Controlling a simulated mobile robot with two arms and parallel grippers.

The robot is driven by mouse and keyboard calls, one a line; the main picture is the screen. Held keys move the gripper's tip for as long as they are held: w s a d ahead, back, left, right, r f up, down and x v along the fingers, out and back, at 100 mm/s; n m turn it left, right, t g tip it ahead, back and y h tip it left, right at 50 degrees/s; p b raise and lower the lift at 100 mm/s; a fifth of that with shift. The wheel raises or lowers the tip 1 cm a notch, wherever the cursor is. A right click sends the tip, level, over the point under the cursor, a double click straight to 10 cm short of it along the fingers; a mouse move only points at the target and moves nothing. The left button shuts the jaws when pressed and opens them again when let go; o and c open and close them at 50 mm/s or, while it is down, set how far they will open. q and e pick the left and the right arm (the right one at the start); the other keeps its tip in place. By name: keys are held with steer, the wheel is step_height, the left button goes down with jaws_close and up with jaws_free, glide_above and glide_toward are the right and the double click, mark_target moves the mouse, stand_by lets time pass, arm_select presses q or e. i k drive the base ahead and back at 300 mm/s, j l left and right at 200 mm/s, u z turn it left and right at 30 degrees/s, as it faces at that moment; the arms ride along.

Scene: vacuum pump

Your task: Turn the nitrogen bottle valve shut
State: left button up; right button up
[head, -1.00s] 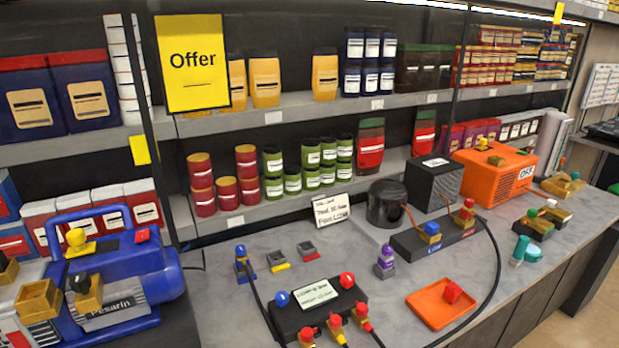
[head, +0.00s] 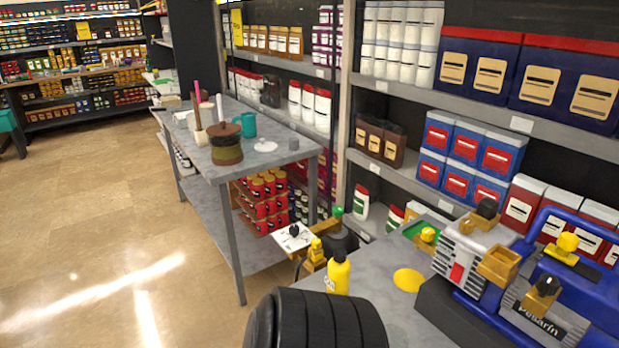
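A dark rounded bottle-like thing (head: 343,240) with a green knob (head: 338,212) on top stands at the left end of the grey counter in the head view. It may be the nitrogen bottle, but I cannot read a label on it. A brass and yellow fitting (head: 315,254) and a white plate with a black mark (head: 294,237) are beside it. A yellow spray-type bottle (head: 338,274) stands in front and partly hides it. I cannot tell whether the valve is open or shut. Neither of my grippers is in view.
The blue pump (head: 590,275) labelled Pesarin stands on the counter at the right, with brass fittings. A yellow disc (head: 408,280) lies on the counter. A grey side table (head: 215,165) with jars stands at the left. The tiled floor (head: 90,230) there is clear.

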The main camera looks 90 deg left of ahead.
mark_target(338, 211)
steer(key=k+j+u, duration=0.15)
steer(key=j+u, duration=1.25)
steer(key=j, duration=0.65)
steer(key=i+j+u, duration=0.1)
steer(key=j, duration=0.5)
